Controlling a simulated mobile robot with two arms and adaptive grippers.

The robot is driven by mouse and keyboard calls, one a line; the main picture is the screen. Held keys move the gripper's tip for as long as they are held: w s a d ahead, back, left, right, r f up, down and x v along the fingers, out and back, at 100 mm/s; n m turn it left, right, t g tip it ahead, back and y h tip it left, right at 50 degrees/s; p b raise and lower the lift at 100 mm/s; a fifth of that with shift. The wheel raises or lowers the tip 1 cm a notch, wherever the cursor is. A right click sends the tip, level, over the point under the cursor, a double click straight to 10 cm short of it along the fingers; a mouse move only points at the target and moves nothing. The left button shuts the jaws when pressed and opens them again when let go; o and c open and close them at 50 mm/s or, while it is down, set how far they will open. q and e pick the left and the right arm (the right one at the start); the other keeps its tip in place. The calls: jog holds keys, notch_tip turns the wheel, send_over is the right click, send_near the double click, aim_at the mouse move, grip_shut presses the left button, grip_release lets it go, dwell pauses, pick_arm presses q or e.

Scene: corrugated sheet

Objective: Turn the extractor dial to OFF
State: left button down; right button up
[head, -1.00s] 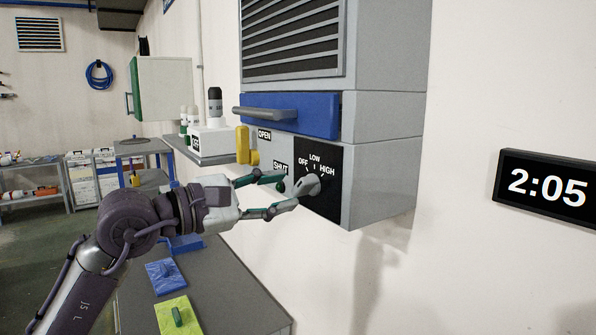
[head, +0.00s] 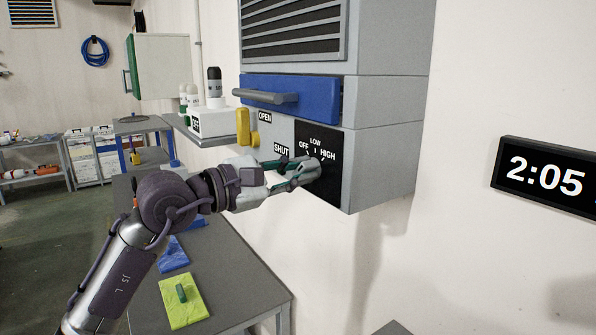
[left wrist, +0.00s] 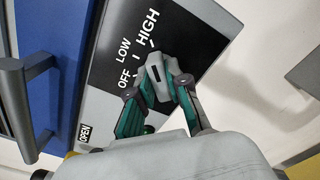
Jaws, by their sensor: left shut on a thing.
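The grey extractor dial (left wrist: 156,76) sits on a black panel (head: 330,186) marked OFF, LOW and HIGH, at the lower front of the extractor unit. My left gripper (head: 307,170) is at the panel, its fingers shut on the dial from both sides. In the left wrist view, the fingertips (left wrist: 157,80) press against the dial's sides, below the printed labels. The fingers cover much of the dial in the head view, and I cannot tell exactly which mark it points to. My right gripper is in neither view.
Above the panel is a blue front with a grey bar handle (head: 266,97). A yellow handle (head: 243,128) stands left of the panel, between OPEN and SHUT labels. A bench (head: 240,285) with blue and lime plates is below. A clock (head: 545,178) hangs at right.

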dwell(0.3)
pick_arm(q)
jog(key=n+b, duration=0.2)
jog(key=n, duration=0.1)
jog(key=shift+f, duration=0.1)
jog(key=n+b, duration=0.2)
jog(key=n, duration=0.3)
jog(key=shift+b, duration=0.3)
jog(key=n+b, duration=0.1)
jog(key=n, duration=0.6)
jog(key=n+b, duration=0.1)
jog(key=n, duration=0.1)
jog(key=shift+a+r+n, duration=0.1)
jog(key=shift+r+n, duration=0.1)
jog(key=shift+n, duration=0.2)
jog(key=shift+w, duration=0.1)
jog(key=c, duration=1.1)
grip_release()
